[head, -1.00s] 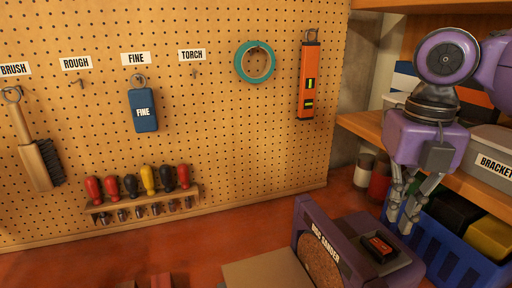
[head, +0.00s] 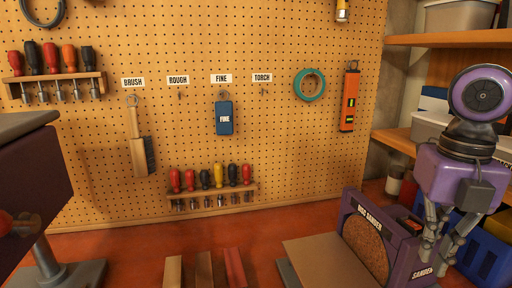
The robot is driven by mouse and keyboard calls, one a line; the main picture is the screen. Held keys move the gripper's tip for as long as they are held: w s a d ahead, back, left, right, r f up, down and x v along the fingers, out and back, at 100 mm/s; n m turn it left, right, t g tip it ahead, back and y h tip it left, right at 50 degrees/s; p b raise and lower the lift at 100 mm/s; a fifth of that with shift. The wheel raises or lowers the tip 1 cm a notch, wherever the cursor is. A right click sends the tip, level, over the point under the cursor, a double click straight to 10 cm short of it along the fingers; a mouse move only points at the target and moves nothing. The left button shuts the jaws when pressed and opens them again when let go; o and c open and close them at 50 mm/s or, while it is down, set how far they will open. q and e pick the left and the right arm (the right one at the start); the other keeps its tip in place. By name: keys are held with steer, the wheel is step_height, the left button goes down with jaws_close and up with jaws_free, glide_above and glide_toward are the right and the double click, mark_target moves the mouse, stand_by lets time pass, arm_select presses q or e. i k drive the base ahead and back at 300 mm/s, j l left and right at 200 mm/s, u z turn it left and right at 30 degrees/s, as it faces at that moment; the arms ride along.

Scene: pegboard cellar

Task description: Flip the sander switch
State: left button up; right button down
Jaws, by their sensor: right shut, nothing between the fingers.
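The purple disc sander (head: 352,205) stands on the red-brown bench at the lower right, with a brown disc and a flat tan table (head: 325,262). A small red-orange switch (head: 412,226) sits on its dark top, partly hidden by my right gripper; its position cannot be told. My right gripper (head: 436,258) is shut and empty. In the picture its fingers overlap the sander's right side, just right of and below the switch. Whether they touch the sander cannot be told. My left gripper is not in view.
A pegboard holds a blue FINE block (head: 224,118), brush (head: 139,142), teal tape (head: 309,85) and orange level (head: 349,100). A screwdriver rack (head: 212,195) is below. Wood strips (head: 204,270) lie at the front. A dark machine (head: 35,190) stands left. A blue crate (head: 487,257) is right.

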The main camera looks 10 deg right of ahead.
mark_target(416, 226)
steer(key=k+j, duration=0.65)
steer(key=j, duration=0.15)
